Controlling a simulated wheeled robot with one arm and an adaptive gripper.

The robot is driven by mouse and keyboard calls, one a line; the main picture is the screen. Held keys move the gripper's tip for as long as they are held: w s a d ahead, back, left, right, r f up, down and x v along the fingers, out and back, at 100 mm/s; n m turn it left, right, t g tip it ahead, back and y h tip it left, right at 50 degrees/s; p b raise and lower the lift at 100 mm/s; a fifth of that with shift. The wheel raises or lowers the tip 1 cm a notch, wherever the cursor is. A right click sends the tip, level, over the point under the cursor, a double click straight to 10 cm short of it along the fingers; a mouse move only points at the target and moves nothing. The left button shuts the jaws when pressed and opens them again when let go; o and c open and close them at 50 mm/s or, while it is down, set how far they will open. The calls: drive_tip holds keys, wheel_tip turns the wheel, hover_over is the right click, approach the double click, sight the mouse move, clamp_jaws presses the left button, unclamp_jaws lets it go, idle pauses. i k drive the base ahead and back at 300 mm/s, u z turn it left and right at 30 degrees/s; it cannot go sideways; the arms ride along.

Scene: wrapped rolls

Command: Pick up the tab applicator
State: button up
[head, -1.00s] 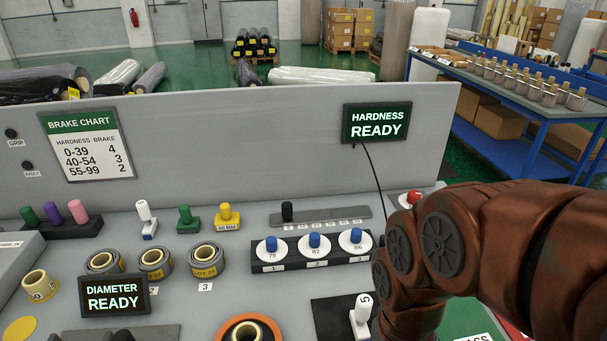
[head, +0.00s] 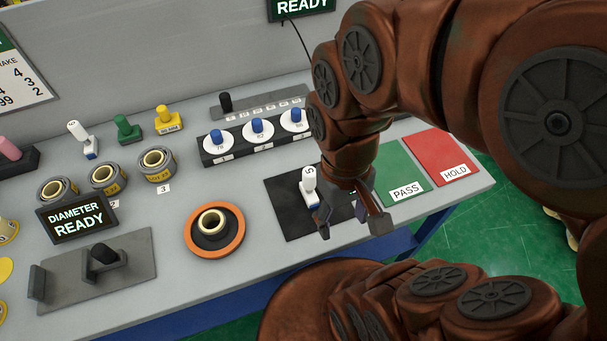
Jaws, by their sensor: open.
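A white-handled tool (head: 309,180) marked with what looks like an S stands upright on a black mat (head: 283,209); it may be the tab applicator. A similar white-handled tool with a blue base (head: 77,133) stands farther back at the left, beside a green-handled tool (head: 127,127) and a yellow one (head: 166,118). No label names the applicator. My gripper (head: 350,222) is open, pointing down over the black mat, just right of and nearer than the S tool. One finger overlaps the tool's lower part in view; I cannot tell whether they touch.
A green PASS pad (head: 396,165) and a red HOLD pad (head: 443,150) lie right of the mat. An orange ring with a roll (head: 228,242) is to the left. Behind stand a rack of blue-knobbed discs (head: 214,160) and several grey rolls (head: 107,175). The DIAMETER sign (head: 77,219) stands at left.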

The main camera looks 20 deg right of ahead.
sight(306, 187)
drive_tip(key=k, duration=1)
drive_tip(key=u, duration=1.9)
drive_tip(key=i, duration=1.35)
drive_tip(key=z, duration=1.95)
